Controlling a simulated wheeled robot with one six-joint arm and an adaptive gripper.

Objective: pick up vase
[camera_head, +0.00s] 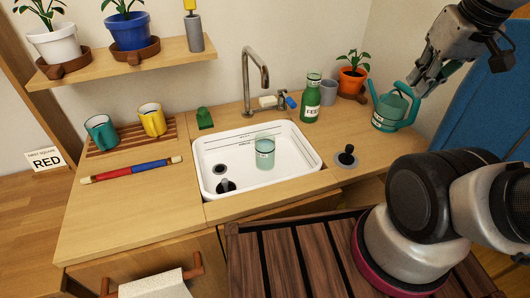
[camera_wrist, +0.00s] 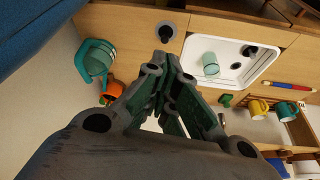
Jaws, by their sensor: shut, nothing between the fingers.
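A translucent teal glass vessel (camera_head: 265,152), likely the vase, stands upright in the white sink (camera_head: 205,178). It also shows in the wrist view (camera_wrist: 210,64), apart from my fingers. My gripper (camera_head: 420,86) is at the upper right of the head view, near the teal watering can (camera_head: 384,117); I cannot tell whether they touch. In the wrist view my gripper's fingers (camera_wrist: 166,72) are closed together and hold nothing.
A green bottle (camera_head: 310,104), a grey cup (camera_head: 328,93) and an orange plant pot (camera_head: 351,80) stand behind the sink. The faucet (camera_head: 247,85) rises at its back edge. Mugs (camera_head: 152,119) stand on a rack at left. A black-knobbed disc (camera_head: 347,157) lies right of the sink.

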